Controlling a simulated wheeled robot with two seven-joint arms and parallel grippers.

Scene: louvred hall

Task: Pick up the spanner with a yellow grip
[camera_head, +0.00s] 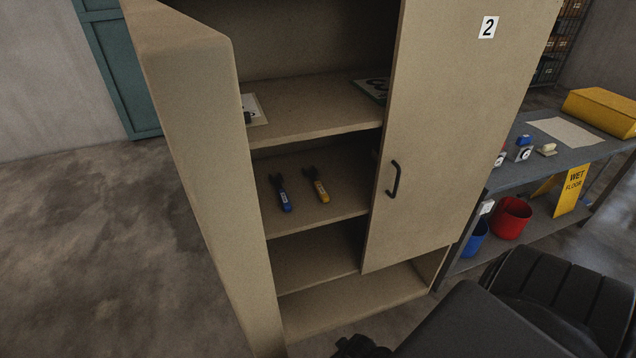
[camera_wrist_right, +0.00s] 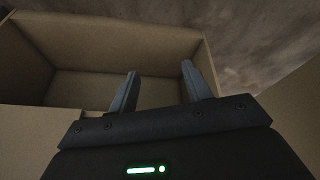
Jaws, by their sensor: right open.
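The spanner with a yellow grip (camera_head: 321,190) lies on a middle shelf of the beige cabinet (camera_head: 190,130). A spanner with a blue grip (camera_head: 284,199) lies to its left on the same shelf. My right gripper (camera_wrist_right: 160,82) is open and empty in the right wrist view, with a beige cabinet compartment beyond its fingers. Neither spanner shows in that view. In the head view my right arm comes in at the lower right, and a dark part of it shows at the bottom edge. My left gripper is not in view.
A higher shelf (camera_head: 310,110) holds flat items. To the right, a grey workbench (camera_head: 560,158) has a red bucket (camera_head: 510,217) and a yellow wet-floor sign (camera_head: 571,190) beneath its top.

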